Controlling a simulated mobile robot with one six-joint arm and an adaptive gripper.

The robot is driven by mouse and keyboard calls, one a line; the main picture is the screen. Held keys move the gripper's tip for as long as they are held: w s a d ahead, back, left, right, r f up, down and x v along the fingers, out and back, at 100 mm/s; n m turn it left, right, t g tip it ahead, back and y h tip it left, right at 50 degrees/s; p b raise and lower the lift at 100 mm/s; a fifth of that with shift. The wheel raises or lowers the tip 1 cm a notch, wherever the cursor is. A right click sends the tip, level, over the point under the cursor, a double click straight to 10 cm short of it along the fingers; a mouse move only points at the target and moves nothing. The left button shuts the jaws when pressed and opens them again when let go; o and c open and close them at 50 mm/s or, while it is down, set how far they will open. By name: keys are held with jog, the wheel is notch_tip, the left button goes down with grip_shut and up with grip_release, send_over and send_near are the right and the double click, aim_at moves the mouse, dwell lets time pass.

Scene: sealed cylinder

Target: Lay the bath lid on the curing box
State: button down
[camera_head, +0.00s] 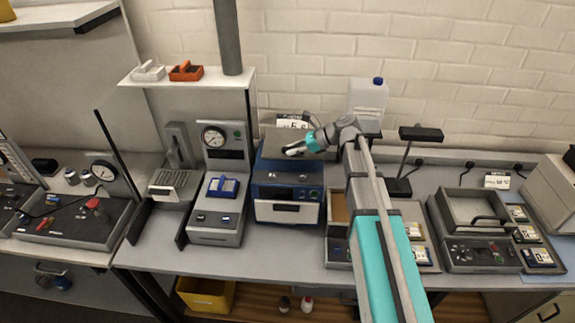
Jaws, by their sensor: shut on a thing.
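My gripper (297,151) is shut on a flat grey plate (278,139), which looks like the bath lid. The plate is above the rear of a blue and grey box (287,190) with a dark display and a pale front panel. I cannot tell whether the plate touches this box. At the right stands a grey open-topped unit (447,211) with a dark handle and a control panel. No readable label shows which unit is the curing box. My arm comes in from the lower right and hides part of the bench.
A gauge unit (211,163) with a blue block on it stands left of the blue box. A white jug (367,98) and a black lamp (420,135) stand at the back. A shelf (165,78) with a dark pole is at upper left. Narrow bench space is free along the front.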

aim_at(289, 165)
jog(key=shift+w+a+f+b, duration=0.25)
jog(key=shift+w+f+b, duration=0.25)
jog(key=shift+f, duration=0.15)
jog(key=shift+w+a+f+b, duration=0.25)
jog(key=shift+w+f+b, duration=0.15)
jog(key=shift+f, duration=0.2)
jog(key=shift+w+a+f+b, duration=0.2)
jog(key=shift+w+f+b, duration=0.25)
jog(key=shift+f+b, duration=1.5)
jog(key=shift+f, duration=0.05)
jog(key=c, duration=0.6)
grip_release()
jog(key=shift+c, duration=0.2)
jog(key=shift+r, duration=0.1)
